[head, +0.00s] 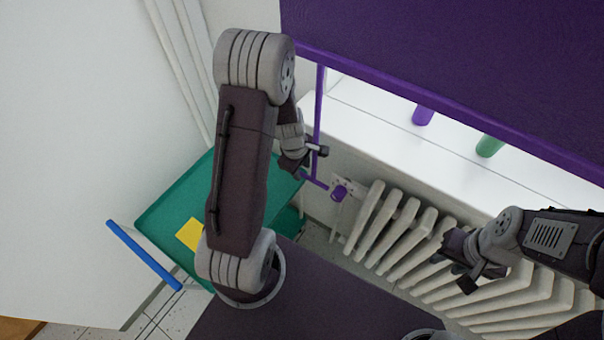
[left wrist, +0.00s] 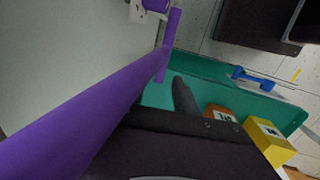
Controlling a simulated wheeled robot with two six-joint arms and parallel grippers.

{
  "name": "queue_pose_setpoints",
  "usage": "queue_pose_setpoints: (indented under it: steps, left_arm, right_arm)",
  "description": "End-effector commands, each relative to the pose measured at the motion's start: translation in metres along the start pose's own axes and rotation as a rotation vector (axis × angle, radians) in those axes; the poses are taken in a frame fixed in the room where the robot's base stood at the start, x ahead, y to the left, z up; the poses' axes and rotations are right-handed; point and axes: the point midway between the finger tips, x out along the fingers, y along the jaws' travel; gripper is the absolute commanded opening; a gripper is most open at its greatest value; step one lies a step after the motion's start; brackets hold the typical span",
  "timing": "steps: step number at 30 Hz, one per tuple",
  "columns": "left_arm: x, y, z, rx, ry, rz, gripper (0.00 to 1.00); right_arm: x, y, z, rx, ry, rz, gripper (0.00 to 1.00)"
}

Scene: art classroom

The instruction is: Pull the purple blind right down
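The purple blind (head: 470,70) hangs at the top right of the head view, with its bottom edge above a white sill. A thin purple rod (head: 319,105) hangs at its left end, ending in a crank with a purple knob (head: 339,193). In the left wrist view the rod (left wrist: 85,110) runs close past the camera, with the crank (left wrist: 168,45) beyond. My left gripper (head: 312,161) is at the rod's lower part, above the crank. One dark finger shows beside the rod; its grip is hidden. My right gripper (head: 455,272) is open and empty, in front of the radiator.
A white ribbed radiator (head: 390,228) stands below the sill (head: 375,125). A teal cart (head: 165,213) with a blue handle (head: 143,255) and a yellow item (head: 190,234) stands at left, below my left arm. A purple and a green cylinder stand on the sill.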

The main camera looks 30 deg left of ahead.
Motion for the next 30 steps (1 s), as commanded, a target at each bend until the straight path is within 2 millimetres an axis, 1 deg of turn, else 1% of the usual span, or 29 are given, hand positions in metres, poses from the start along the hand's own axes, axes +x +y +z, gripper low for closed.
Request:
queue_pose_setpoints:
  steps: [1,3,6,12,13,14,15,16,17,30]
  left_arm:
    - [0.0110,-0.0008,0.0003,0.000,-0.001,-0.001,0.36]
    - [0.0161,-0.0002,0.0001,0.001,0.000,0.000,0.36]
    - [0.0188,0.0003,0.0000,0.000,0.000,0.000,0.36]
    - [0.0180,0.0005,0.0000,0.000,0.000,0.001,0.36]
    - [0.0179,0.0005,0.0000,0.000,0.000,0.000,0.30]
    - [0.0179,0.0005,0.0000,0.000,0.000,0.000,0.22]
    - [0.0179,0.0004,0.0000,0.000,0.000,0.000,0.11]
    - [0.0179,0.0004,0.0000,0.000,0.000,0.000,0.03]
    - [0.0179,0.0004,0.0000,0.000,0.000,0.000,0.00]
    - [0.0178,0.0002,0.0000,0.000,0.000,0.000,0.00]
  right_arm:
    - [0.0076,0.0002,0.0008,0.000,0.000,0.000,0.36]
    - [0.0097,0.0002,0.0010,0.000,0.000,0.000,0.36]
    - [0.0102,0.0002,0.0010,0.000,0.000,0.000,0.36]
    - [0.0093,0.0002,0.0009,0.000,0.000,0.000,0.36]
    - [0.0093,0.0002,0.0009,0.000,0.000,0.000,0.36]
    - [0.0093,0.0002,0.0009,0.000,0.000,0.000,0.36]
    - [0.0093,0.0002,0.0009,0.000,0.000,0.000,0.36]
    - [0.0093,0.0002,0.0009,0.000,0.000,0.000,0.36]
    - [0.0093,0.0002,0.0009,0.000,0.000,0.000,0.36]
    - [0.0093,0.0002,0.0009,0.000,0.000,0.000,0.36]
